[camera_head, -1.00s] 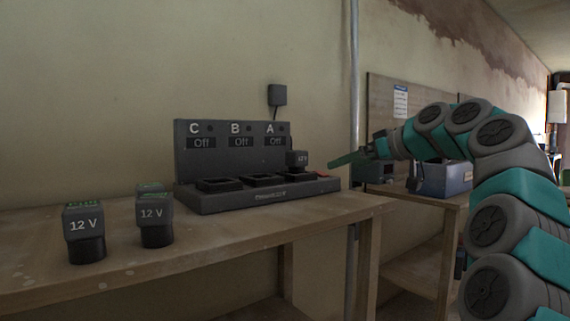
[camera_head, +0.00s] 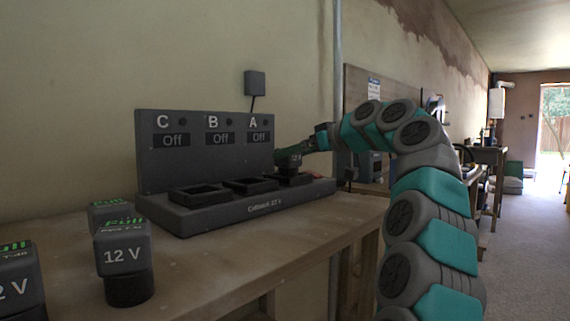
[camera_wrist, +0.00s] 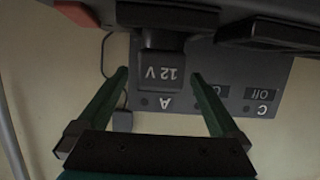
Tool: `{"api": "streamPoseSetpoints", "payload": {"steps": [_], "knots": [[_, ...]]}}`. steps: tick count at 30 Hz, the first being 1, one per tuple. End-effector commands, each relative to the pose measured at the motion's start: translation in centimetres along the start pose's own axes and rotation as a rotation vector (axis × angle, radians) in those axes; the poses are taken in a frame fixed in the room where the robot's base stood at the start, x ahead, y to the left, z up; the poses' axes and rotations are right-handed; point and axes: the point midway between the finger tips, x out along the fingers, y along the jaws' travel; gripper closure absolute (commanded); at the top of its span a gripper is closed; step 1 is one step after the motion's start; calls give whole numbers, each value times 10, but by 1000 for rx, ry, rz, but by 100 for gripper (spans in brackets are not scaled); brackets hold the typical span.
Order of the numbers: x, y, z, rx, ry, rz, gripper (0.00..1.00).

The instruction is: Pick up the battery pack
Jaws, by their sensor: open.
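A dark grey 12 V battery pack (camera_head: 288,164) stands in slot A, the right-hand slot of the charging station (camera_head: 245,212). In the wrist view this battery pack (camera_wrist: 162,66) appears upside down, between my fingers. My gripper (camera_wrist: 160,76) is open, with one green finger on each side of the pack and gaps showing on both sides. In the head view my gripper (camera_head: 292,152) is at the pack's upper part and partly hides it. Three more packs stand on the bench: one in front (camera_head: 124,257), one behind it (camera_head: 108,212), and one cut off at the left edge (camera_head: 18,278).
Slots B (camera_head: 250,185) and C (camera_head: 198,194) are empty. The charger's back panel (camera_head: 205,150) reads Off for A, B and C. The wooden bench (camera_head: 230,255) is clear in front of the charger. A vertical pipe (camera_head: 336,80) runs up the wall behind.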

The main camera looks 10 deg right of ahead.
Motion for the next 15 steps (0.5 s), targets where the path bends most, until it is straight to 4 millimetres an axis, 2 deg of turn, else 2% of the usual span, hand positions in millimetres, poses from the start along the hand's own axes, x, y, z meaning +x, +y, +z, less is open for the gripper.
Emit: {"api": "streamPoseSetpoints", "payload": {"steps": [8,15], "knots": [[21,0,-5,-1,2,2,0],[53,0,-5,1,-1,0,0]]}}
